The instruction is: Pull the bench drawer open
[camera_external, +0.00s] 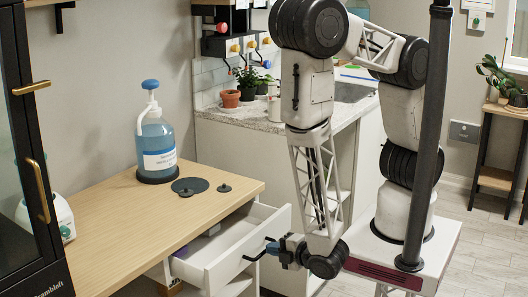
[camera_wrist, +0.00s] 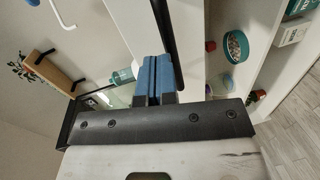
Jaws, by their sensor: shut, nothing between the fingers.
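The bench drawer (camera_external: 238,247) is white and stands pulled out from under the wooden bench top (camera_external: 140,220), with its inside partly visible. Its dark handle (camera_external: 254,257) is on the front panel, next to my gripper. My gripper (camera_external: 273,248) is low in front of the drawer, its blue fingers shut and empty. In the wrist view the blue fingers (camera_wrist: 154,80) are pressed together, close beside a dark bar (camera_wrist: 165,28) that looks like the handle. Whether they touch it cannot be told.
A blue pump bottle (camera_external: 157,148) and flat black discs (camera_external: 190,186) stand on the bench top. A dark glass-door cabinet (camera_external: 45,215) is at left. Potted plants (camera_external: 246,82) are on the counter behind. The wrist view shows a bowl (camera_wrist: 235,47) and a box (camera_wrist: 292,32) at right.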

